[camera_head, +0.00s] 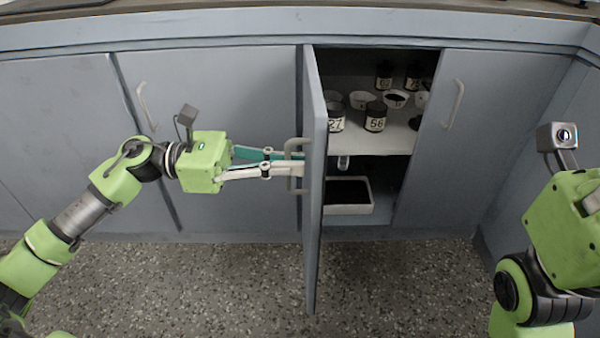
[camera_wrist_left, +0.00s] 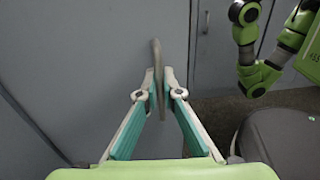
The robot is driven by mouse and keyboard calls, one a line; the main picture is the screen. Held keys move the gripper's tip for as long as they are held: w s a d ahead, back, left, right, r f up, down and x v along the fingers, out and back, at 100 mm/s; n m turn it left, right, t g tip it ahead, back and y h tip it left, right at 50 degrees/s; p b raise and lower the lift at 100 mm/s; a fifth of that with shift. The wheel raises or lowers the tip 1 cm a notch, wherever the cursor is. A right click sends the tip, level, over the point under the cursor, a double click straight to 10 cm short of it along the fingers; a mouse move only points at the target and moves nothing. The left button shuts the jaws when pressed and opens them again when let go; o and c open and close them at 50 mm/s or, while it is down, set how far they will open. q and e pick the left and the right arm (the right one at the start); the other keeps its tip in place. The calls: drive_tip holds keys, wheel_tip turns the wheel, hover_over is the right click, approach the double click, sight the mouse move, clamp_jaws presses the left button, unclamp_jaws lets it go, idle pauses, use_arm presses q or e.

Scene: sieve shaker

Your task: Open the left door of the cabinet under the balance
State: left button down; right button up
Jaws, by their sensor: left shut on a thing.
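The left door (camera_head: 314,190) of the cabinet under the balance stands swung well out, seen nearly edge-on in the head view. Its pale bow handle (camera_head: 290,165) is on the face turned to the left. My left gripper (camera_head: 300,163) reaches in from the left and is shut on this handle. In the left wrist view the handle (camera_wrist_left: 157,60) stands between the two fingertips (camera_wrist_left: 158,80). My right arm shows at the right edge of the head view, but its fingers are out of frame.
Inside the open compartment, a shelf (camera_head: 380,140) holds black jars (camera_head: 375,117) and white bowls (camera_head: 396,99). A white tray (camera_head: 347,208) with dark content lies below. The right door (camera_head: 480,130) is closed. The speckled floor (camera_head: 400,290) in front is clear.

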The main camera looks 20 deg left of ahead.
use_arm(q)
drive_tip(key=shift+a, duration=0.3)
drive_tip(key=c, duration=2.2)
unclamp_jaws()
drive_tip(key=v, duration=1.2)
